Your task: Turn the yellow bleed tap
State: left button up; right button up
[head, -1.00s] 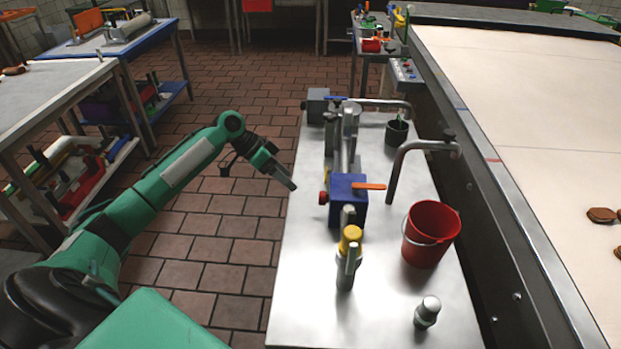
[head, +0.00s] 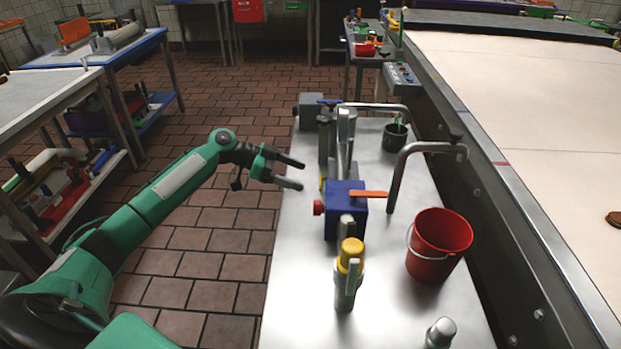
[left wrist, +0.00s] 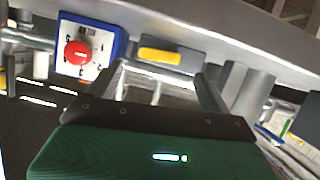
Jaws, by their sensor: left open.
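The yellow bleed tap (left wrist: 160,56) shows in the left wrist view as a short yellow bar on a grey block, beside a blue box. In the head view only a sliver of yellow (head: 321,184) shows behind the blue box. My left gripper (head: 301,175) is open and empty at the left edge of the steel bench. In the left wrist view its fingers point towards the yellow tap, which appears between them. I cannot tell if they touch it; a gap seems to remain. My right gripper is not in view.
The blue box (head: 345,222) has a red knob (head: 318,207) and an orange lever (head: 369,194). A yellow-capped metal fitting (head: 351,250) and a red bucket (head: 437,250) stand on the steel bench (head: 390,315). The tiled floor left of the bench is clear.

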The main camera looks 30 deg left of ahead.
aim_at(311, 191)
pick_arm(q)
jog(key=x, duration=0.4)
jog(key=shift+w+d+f, duration=0.1)
jog(key=shift+d+f, duration=0.1)
jog(key=shift+d, duration=0.15)
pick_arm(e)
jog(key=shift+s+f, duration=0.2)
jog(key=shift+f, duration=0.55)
pick_arm(q)
jog(key=c, duration=1)
jog(key=shift+f+m+t+b, duration=0.2)
jog(key=shift+m+t+b, duration=0.15)
jog(key=shift+b, duration=0.7)
jog(key=shift+r, duration=0.15)
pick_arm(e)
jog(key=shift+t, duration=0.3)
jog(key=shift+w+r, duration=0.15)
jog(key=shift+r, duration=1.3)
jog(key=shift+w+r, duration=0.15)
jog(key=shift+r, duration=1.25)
